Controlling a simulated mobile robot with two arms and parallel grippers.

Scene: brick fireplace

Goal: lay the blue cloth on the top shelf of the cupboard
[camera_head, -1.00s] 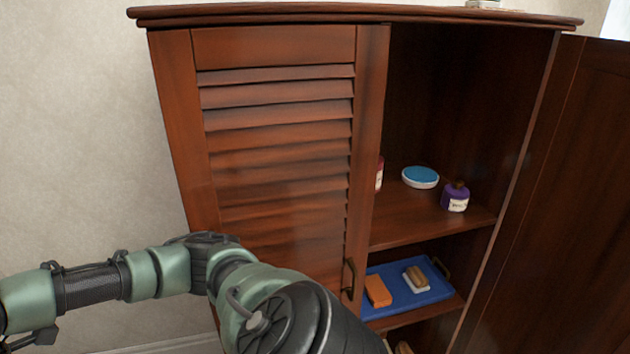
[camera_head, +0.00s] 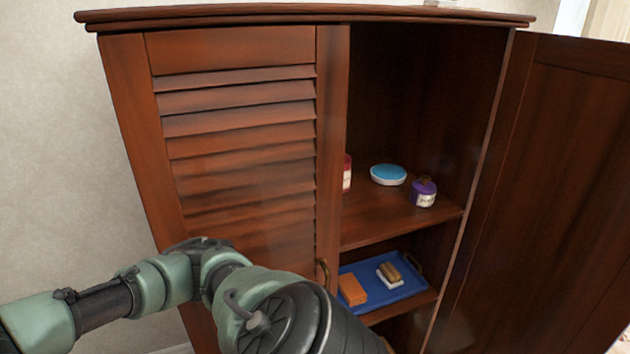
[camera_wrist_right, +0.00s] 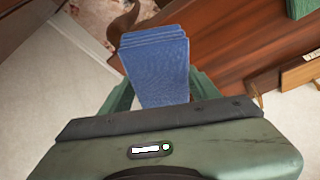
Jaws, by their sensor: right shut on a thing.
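The blue cloth (camera_wrist_right: 155,62) is a folded, layered stack in the right wrist view. My right gripper (camera_wrist_right: 158,88) is shut on it, a finger on each side. The cupboard (camera_head: 235,150) is dark brown wood, its louvred left door shut and its right door (camera_head: 555,180) wide open. Its upper visible shelf (camera_head: 380,222) holds a round blue-topped tin (camera_head: 388,174), a purple bottle (camera_head: 423,192) and a red-and-white container (camera_head: 347,172) partly hidden by the left door. My left arm crosses the lower head view, but its gripper is out of the picture.
The shelf below holds a blue tray (camera_head: 375,292) with an orange block (camera_head: 352,290) and a brush-like item (camera_head: 390,275). The upper shelf's front is bare. The open door bounds the opening on the right. Brown wood fills the upper right of the wrist view.

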